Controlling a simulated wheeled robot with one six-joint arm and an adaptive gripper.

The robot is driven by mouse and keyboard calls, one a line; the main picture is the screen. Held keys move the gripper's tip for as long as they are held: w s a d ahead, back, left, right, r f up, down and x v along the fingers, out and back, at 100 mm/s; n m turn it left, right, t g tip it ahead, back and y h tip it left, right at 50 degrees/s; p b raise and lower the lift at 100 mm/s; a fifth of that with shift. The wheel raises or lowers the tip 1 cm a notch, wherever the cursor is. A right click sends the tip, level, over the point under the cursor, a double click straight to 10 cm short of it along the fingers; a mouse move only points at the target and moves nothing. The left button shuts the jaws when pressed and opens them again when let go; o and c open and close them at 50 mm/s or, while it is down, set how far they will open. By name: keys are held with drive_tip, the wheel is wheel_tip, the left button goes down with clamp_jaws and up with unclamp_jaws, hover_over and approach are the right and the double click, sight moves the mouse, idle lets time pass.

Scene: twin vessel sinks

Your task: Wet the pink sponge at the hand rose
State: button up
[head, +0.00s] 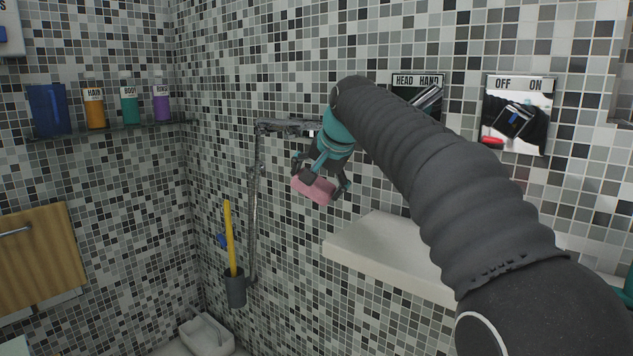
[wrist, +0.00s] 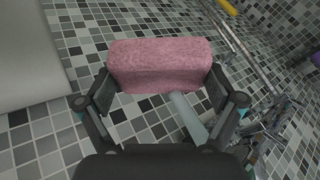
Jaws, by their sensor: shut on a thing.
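The pink sponge (head: 314,188) is held between the fingers of my gripper (head: 320,179), up in the air in front of the tiled wall. In the wrist view the sponge (wrist: 160,62) spans the gap between both fingers (wrist: 162,92). A chrome shower rail (head: 254,200) with fittings at its top stands left of my gripper. The hand rose cannot be clearly made out; chrome parts (wrist: 272,118) show at the lower right of the wrist view. The HEAD/HAND control (head: 418,92) is partly covered by my arm. The OFF/ON control (head: 513,113) has a red-tipped lever pointing left. No water is visible.
A white ledge (head: 375,245) juts out below and right of my gripper. A yellow-handled brush (head: 229,240) stands in a dark holder (head: 235,288). A tan towel (head: 40,258) hangs below.

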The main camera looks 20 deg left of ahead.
sight(311, 194)
drive_tip(key=shift+s+d+b, duration=0.2)
drive_tip(key=shift+s+b, duration=0.65)
drive_tip(key=shift+s, duration=0.45)
drive_tip(key=shift+s+d+b, duration=0.25)
drive_tip(key=shift+s+b, duration=0.35)
drive_tip(key=shift+s, duration=0.75)
drive_tip(key=shift+s+d+b, duration=0.25)
drive_tip(key=shift+s+b, duration=0.35)
drive_tip(key=shift+s, duration=0.7)
drive_tip(key=s+r+p, duration=0.2)
drive_tip(key=s+r, duration=0.2)
drive_tip(key=s, duration=0.1)
drive_tip(key=shift+d, duration=0.45)
